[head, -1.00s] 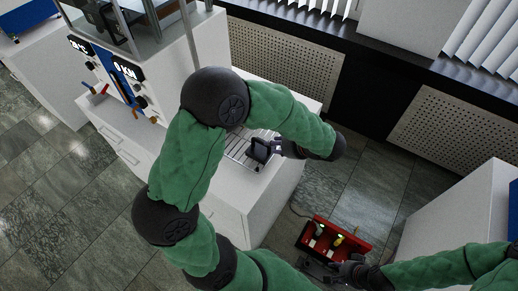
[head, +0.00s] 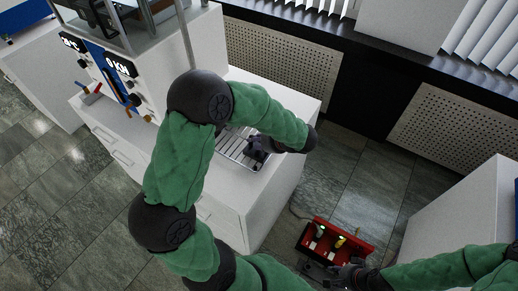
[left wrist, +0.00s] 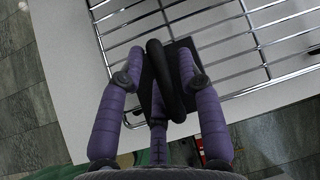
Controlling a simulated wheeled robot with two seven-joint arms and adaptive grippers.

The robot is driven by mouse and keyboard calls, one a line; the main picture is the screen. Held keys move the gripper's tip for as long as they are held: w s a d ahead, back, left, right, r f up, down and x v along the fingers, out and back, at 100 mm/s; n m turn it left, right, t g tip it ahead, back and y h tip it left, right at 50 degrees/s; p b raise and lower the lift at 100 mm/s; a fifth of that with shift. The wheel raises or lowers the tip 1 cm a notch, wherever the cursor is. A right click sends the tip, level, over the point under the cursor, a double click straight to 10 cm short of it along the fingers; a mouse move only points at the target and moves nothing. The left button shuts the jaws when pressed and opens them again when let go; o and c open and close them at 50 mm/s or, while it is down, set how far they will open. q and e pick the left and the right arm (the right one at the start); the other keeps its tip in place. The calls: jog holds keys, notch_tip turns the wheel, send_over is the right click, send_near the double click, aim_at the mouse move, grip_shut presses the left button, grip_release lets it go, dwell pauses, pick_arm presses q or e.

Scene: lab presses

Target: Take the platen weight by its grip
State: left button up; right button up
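The platen weight is a dark block with a black looped grip (left wrist: 162,82), on a wire rack (head: 236,154) on a white cabinet. My left gripper (head: 256,144) is over it and partly hides it in the head view. In the left wrist view, the fingers of my left gripper (left wrist: 161,54) stand open on both sides of the grip, with a small gap visible on each side. Whether the fingertips touch the block cannot be told. My right gripper (head: 322,270) is low at the bottom right, beside a red toolbox; its finger opening is unclear.
The red box (head: 333,240) holds several small items and sits near the floor. A press with a display (head: 122,66) stands at the left of the cabinet (head: 222,204). A second white cabinet (head: 480,205) is at the right.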

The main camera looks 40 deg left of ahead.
pick_arm(q)
grip_shut()
jog(key=shift+r, duration=0.15)
jog(key=shift+r, duration=0.1)
